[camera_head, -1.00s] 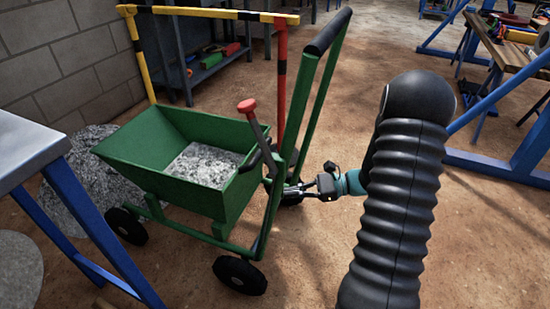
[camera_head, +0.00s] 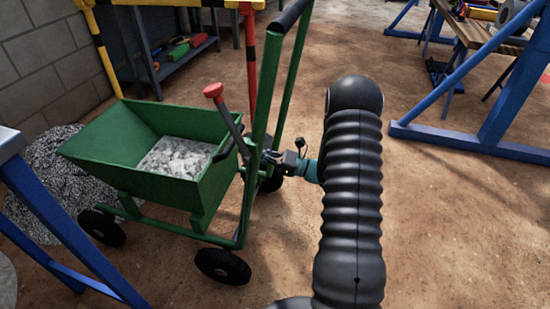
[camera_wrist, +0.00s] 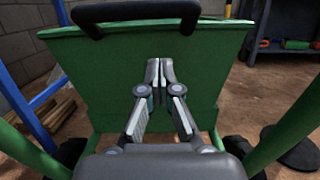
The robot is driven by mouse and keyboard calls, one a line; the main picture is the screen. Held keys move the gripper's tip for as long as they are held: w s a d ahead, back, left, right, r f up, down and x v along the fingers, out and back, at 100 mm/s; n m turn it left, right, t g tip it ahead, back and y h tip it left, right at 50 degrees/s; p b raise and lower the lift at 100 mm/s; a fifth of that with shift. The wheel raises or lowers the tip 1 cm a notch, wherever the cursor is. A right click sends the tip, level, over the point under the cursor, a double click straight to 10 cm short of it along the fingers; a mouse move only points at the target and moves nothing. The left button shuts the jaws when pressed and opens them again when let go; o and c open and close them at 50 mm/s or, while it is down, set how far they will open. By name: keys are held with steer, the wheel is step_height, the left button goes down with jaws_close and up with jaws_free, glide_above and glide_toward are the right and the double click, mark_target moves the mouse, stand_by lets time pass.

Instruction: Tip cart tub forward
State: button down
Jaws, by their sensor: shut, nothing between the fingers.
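The green cart tub (camera_head: 125,185) sits level on its wheeled frame (camera_head: 170,233) and holds grey crushed stone (camera_head: 176,157). A lever with a red knob (camera_head: 213,90) rises beside the tub's right end. My gripper (camera_head: 268,156) is at the cart's handle end, partly hidden by the green uprights. In the wrist view, my gripper (camera_wrist: 159,65) is shut and empty, pointing at the tub's green end wall (camera_wrist: 110,90). Whether the fingertips touch the wall cannot be told. A black bar handle (camera_wrist: 135,12) on that wall lies above the fingers.
A yellow-black and red-black barrier frame (camera_head: 254,60) stands right behind the cart. A grey gravel heap (camera_head: 50,180) lies left of it. A blue-legged table (camera_head: 60,220) is at the near left. Open dirt floor lies to the right.

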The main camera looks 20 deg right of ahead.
steer(key=shift+w+a+r, duration=0.55)
steer(key=shift+a+r, duration=0.2)
steer(key=shift+r, duration=0.15)
steer(key=shift+w+a+r, duration=0.55)
steer(key=shift+a+r, duration=0.2)
steer(key=shift+r, duration=0.15)
